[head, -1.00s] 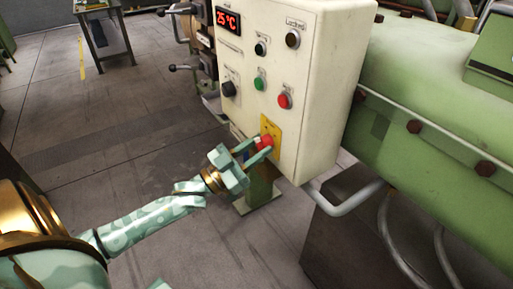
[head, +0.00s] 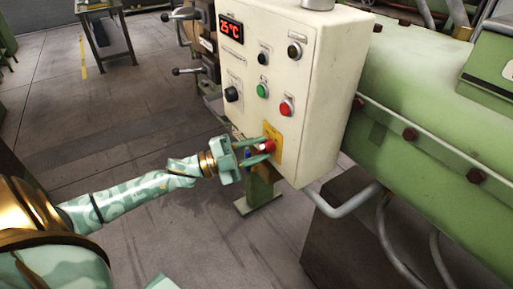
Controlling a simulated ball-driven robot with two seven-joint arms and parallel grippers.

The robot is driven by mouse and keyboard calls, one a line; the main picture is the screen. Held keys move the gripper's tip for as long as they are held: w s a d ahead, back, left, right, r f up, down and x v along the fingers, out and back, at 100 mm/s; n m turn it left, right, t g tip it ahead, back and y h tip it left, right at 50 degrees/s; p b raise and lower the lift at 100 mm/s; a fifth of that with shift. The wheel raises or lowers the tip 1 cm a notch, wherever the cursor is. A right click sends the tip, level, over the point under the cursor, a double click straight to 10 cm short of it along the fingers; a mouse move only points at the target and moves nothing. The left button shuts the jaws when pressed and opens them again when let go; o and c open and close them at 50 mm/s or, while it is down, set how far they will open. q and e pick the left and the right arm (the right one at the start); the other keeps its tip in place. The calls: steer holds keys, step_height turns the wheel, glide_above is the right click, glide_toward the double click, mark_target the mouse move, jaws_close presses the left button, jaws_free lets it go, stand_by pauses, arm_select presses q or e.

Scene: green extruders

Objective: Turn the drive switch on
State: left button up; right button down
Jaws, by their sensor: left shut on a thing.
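A cream control box (head: 325,95) faces me, with a red knob (head: 269,146) on a yellow plate (head: 278,154) low on its front. My left gripper (head: 266,149) reaches the box from the left and is shut on the red knob, with one finger above it and one below. The fingers hide part of the knob, so its exact angle is unclear. My right gripper is not in view.
A green machine (head: 430,110) fills the right side. Open floor (head: 95,130) lies left.

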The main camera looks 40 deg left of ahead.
arm_select(q)
steer(key=shift+r+m+g+p, duration=0.1)
steer(key=shift+m+g+p, duration=0.35)
steer(key=shift+m, duration=0.75)
steer(key=o, duration=1)
steer(key=shift+c, duration=0.2)
steer(key=v, duration=1.6)
steer(key=shift+s+a, duration=0.1)
steer(key=shift+a, duration=0.05)
